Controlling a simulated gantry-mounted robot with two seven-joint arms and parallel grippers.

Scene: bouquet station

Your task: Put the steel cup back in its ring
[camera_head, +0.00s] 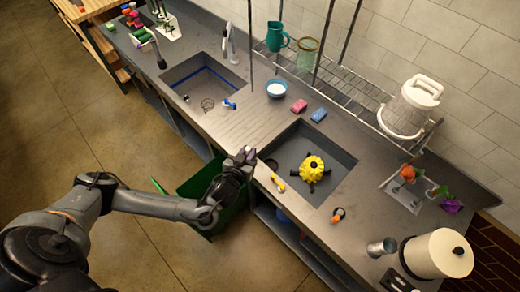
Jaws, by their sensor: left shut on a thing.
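A grey metal cup (381,247) that looks like the steel cup stands on the counter at the lower right, beside a large cream cylinder. My left gripper (246,154) is at the counter's front edge, between the two sinks and far to the left of that cup. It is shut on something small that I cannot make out. A white stand (402,196) with flowers is at the right; whether it has the cup's ring is too small to tell. A small dark round thing (271,164) lies just right of the gripper. My right gripper is not in view.
The near sink (335,185) holds a yellow knobbed thing (312,168). The far sink (205,79) is at the upper left. The cream cylinder (438,254) crowds the cup's right side. A green bin (207,180) is under my left arm. A wire rack (350,89) runs along the wall.

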